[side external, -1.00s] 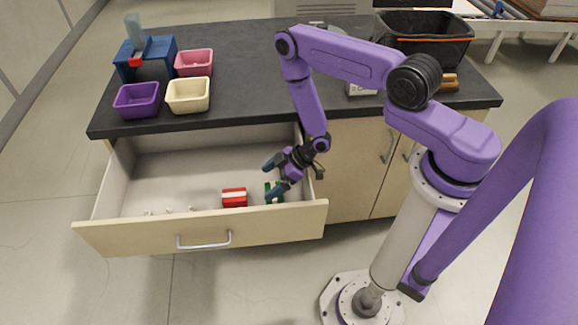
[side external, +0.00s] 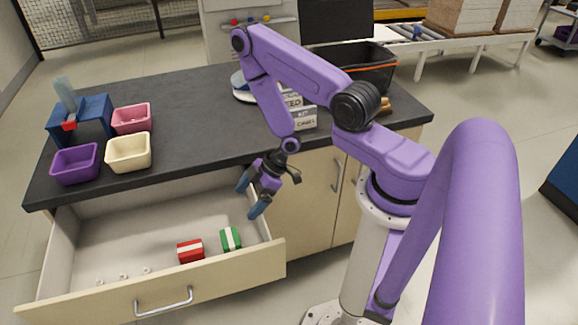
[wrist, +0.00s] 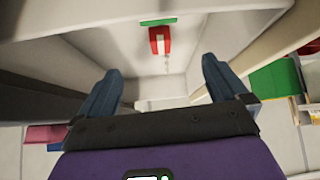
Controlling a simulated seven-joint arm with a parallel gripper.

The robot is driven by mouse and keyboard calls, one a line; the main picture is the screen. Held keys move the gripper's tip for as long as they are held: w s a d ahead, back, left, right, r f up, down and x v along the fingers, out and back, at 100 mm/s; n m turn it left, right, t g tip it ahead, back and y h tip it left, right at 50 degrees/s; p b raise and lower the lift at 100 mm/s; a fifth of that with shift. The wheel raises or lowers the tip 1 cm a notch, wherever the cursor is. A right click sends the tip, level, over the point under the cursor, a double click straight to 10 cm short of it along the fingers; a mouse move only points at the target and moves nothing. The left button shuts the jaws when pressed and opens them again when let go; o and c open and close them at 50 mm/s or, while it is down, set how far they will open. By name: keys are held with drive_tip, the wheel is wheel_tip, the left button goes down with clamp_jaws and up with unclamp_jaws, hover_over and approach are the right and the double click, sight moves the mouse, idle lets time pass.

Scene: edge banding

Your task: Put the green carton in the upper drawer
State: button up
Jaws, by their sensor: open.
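The green carton (side external: 230,239), with a white band, lies on the floor of the open drawer (side external: 95,290), near its right wall. This drawer is directly under the dark worktop. My gripper (side external: 250,197) is open and empty, above the drawer's right side, behind and above the carton and apart from it. In the wrist view, my gripper (wrist: 161,68) shows spread fingers with nothing between them. A green piece (wrist: 158,21) shows there beyond the red carton (wrist: 160,41).
The red carton (side external: 190,250) and several small white pieces (side external: 123,275) lie in the drawer. Purple (side external: 76,165), cream (side external: 128,153) and pink (side external: 131,118) bins stand on the worktop (side external: 190,115). Boxes (side external: 300,117) and a black basket (side external: 370,70) stand farther right.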

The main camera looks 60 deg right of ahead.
drive_tip(key=s+a+r+n+g+h, duration=0.1)
drive_tip(key=a+r+h, duration=0.15)
drive_tip(key=r, duration=0.55)
drive_tip(key=s+a+r+n+g+h, duration=0.1)
drive_tip(key=a+r+g+h, duration=0.15)
drive_tip(key=r, duration=0.55)
drive_tip(key=s+r, duration=0.6)
drive_tip(key=s, duration=0.3)
drive_tip(key=s+r+g, duration=0.1)
drive_tip(key=s+r, duration=0.5)
drive_tip(key=s, duration=0.3)
drive_tip(key=shift+n, duration=0.3)
